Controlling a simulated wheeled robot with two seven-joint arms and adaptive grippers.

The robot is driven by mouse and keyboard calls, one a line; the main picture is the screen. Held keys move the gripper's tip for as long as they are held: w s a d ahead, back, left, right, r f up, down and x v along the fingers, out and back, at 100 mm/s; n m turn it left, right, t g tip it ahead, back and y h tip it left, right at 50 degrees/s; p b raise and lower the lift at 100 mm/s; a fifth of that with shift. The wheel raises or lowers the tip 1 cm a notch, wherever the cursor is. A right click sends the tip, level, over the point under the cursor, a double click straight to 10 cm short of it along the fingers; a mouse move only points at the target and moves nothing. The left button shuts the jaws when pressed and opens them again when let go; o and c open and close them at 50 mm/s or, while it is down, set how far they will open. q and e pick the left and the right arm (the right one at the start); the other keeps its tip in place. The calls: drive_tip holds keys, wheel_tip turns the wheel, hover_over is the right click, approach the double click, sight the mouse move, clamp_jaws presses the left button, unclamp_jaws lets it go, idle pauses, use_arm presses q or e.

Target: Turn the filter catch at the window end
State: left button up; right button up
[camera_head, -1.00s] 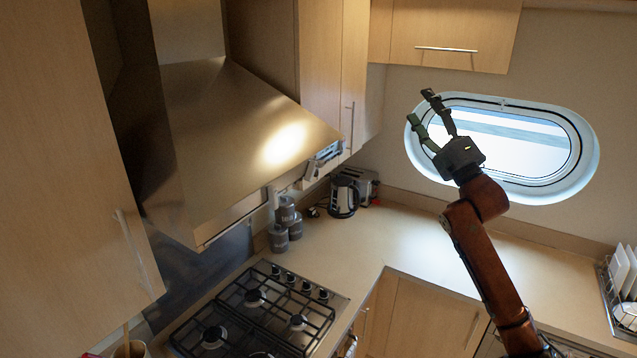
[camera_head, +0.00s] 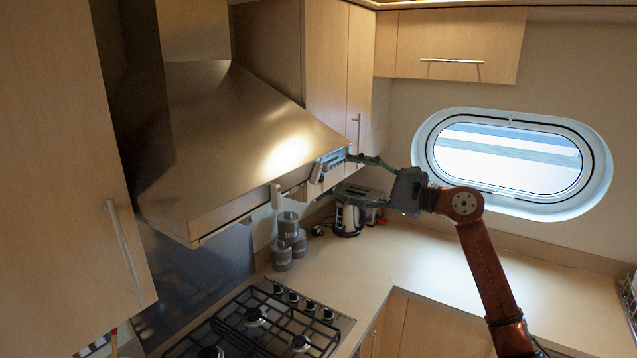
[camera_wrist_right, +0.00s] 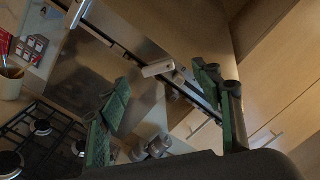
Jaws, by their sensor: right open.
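The steel hood (camera_head: 245,130) hangs over the stove. At the window end of its lower edge is a small pale catch (camera_head: 316,172), partly lost among other fittings there. In the wrist view a pale lever-like catch (camera_wrist_right: 157,68) sits on the dark edge strip, between and beyond my fingers. A second pale catch (camera_head: 277,197) is farther left along the edge. My right gripper (camera_head: 346,175) is open and empty, reaching left to the hood's window end; it also shows in the wrist view (camera_wrist_right: 160,88). I cannot tell whether a finger touches the hood. My left gripper is not in view.
Below are the gas stove (camera_head: 265,320), grey canisters (camera_head: 287,240) and a kettle (camera_head: 349,217). Wall cupboards (camera_head: 330,60) stand close behind the hood's end. The oval window (camera_head: 510,160) is at right. The counter (camera_head: 420,250) is mostly clear.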

sight(319, 174)
drive_tip(key=x, duration=0.2)
drive_tip(key=p+x, duration=0.1)
drive_tip(key=x, duration=0.1)
drive_tip(key=f+p+x, duration=0.1)
drive_tip(key=x, duration=0.2)
drive_tip(key=shift+w, duration=0.25)
drive_tip(key=shift+w+a+f, duration=0.1)
drive_tip(key=shift+w+a, duration=0.2)
drive_tip(key=shift+c, duration=0.5)
